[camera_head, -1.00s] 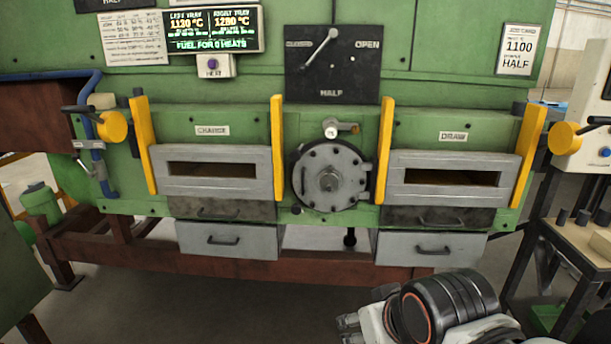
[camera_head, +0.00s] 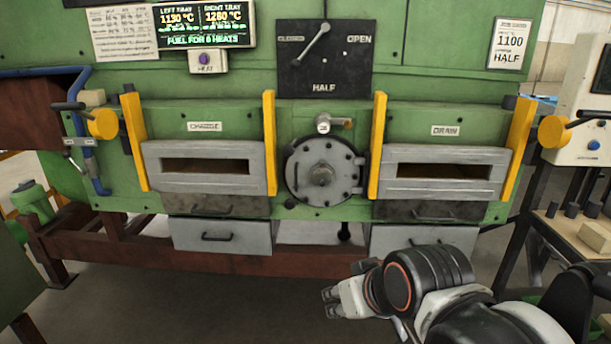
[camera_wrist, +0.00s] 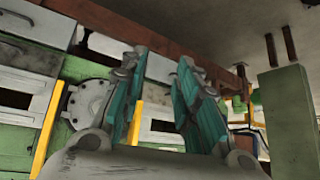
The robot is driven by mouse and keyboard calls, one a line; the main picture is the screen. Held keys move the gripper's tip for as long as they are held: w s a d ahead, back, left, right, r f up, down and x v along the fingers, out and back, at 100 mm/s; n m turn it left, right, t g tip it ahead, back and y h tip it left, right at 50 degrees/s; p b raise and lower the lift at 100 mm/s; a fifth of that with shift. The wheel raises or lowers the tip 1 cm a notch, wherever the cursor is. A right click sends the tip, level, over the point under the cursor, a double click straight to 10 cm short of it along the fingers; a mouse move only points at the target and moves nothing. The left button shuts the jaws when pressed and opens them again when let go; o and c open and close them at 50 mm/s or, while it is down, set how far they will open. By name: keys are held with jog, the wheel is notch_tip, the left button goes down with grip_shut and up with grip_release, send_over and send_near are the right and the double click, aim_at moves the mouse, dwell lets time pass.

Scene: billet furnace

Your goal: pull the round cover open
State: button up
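The round cover (camera_head: 322,171) is a grey bolted disc with a central knob, closed flat against the green furnace front between the two yellow-edged doors. A small bracket or latch sits on its right edge. The cover also shows in the wrist view (camera_wrist: 88,103), partly hidden by my gripper. My gripper (camera_head: 332,302) is low in front of the furnace, below the cover and well apart from it. In the wrist view my gripper (camera_wrist: 160,68) has its two teal-padded fingers spread with nothing between them.
The charge door (camera_head: 205,182) is left of the cover and the draw door (camera_head: 440,187) right of it. Grey drawers (camera_head: 222,236) sit below. A small valve with a brass handle (camera_head: 326,124) is just above the cover. A bench with blocks (camera_head: 580,235) stands at the right.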

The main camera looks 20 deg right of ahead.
aim_at(296, 175)
jog(key=w+a+r+n+t+y+p, duration=0.15)
jog(key=w+r, duration=0.25)
jog(key=w, duration=0.5)
jog(key=w+a+r+t+y+p, duration=0.1)
jog(key=w+a+r+t, duration=0.15)
jog(key=w, duration=0.75)
jog(key=w+a+r+n+t+y+p, duration=0.1)
jog(key=w+a+r+t, duration=0.2)
jog(key=w, duration=0.6)
jog(key=w+d+f+m+t+h+p, duration=0.25)
jog(key=w+d, duration=0.25)
jog(key=w, duration=0.6)
jog(key=w+d+f+m+h, duration=0.2)
jog(key=w+d+f+h, duration=0.25)
jog(key=f, duration=0.45)
jog(key=shift+t, duration=0.25)
jog(key=w+b, duration=0.1)
jog(key=w, duration=0.3)
jog(key=w+d+b, duration=0.1)
jog(key=w, duration=0.4)
jog(key=w+b, duration=0.1)
jog(key=w, duration=0.3)
jog(key=shift+w+d+f, duration=0.15)
jog(key=shift+d, duration=0.25)
grip_shut()
